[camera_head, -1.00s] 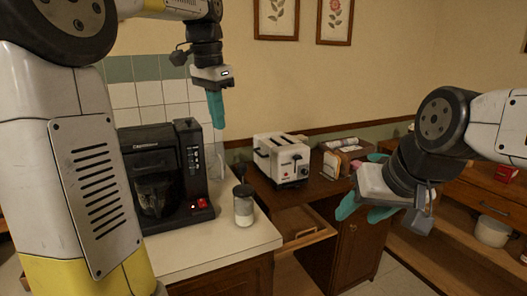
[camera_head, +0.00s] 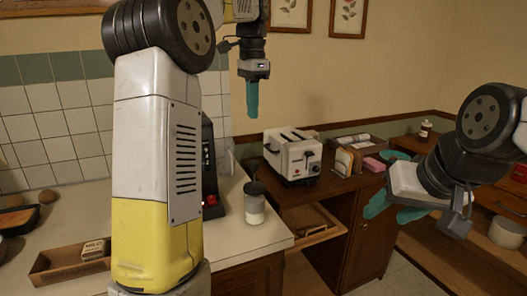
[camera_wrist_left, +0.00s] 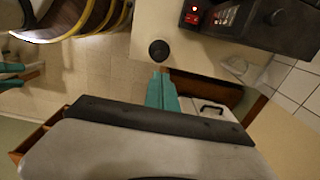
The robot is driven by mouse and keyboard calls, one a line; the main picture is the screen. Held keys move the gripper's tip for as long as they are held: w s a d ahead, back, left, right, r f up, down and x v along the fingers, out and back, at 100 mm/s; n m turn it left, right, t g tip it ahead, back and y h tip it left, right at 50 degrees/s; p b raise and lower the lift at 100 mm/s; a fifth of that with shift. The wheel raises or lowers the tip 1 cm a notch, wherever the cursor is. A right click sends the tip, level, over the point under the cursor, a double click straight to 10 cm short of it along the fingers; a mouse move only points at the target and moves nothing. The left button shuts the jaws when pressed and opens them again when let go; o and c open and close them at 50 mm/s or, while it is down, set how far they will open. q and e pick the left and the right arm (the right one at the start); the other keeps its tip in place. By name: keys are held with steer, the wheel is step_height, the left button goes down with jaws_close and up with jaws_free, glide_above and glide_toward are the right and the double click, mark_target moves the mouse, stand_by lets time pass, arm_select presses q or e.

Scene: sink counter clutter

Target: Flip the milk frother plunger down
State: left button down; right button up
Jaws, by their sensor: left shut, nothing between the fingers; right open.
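In the left wrist view the round black plunger knob (camera_wrist_left: 159,50) is seen from above, just beyond the fingertips. My left gripper (camera_head: 252,112) points down with its teal fingers shut and empty. It appears above the frother, apart from it, and shows in the left wrist view (camera_wrist_left: 161,76). My right gripper (camera_head: 386,207) is open and empty at the right.
The black coffee machine (camera_head: 212,160) is beside the frother, mostly hidden by my left arm. A white toaster (camera_head: 291,155) stands on the wooden counter behind. A wooden box (camera_head: 60,268) lies at the left.

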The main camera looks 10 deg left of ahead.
mark_target(253, 161)
arm_select(q)
step_height(253, 161, down, 13)
steer(key=shift+r, duration=0.2)
stand_by(0.3)
steer(key=shift+s+f, duration=0.1)
steer(key=shift+f, duration=2.45)
step_height(253, 161, up, 14)
steer(key=shift+r, duration=0.2)
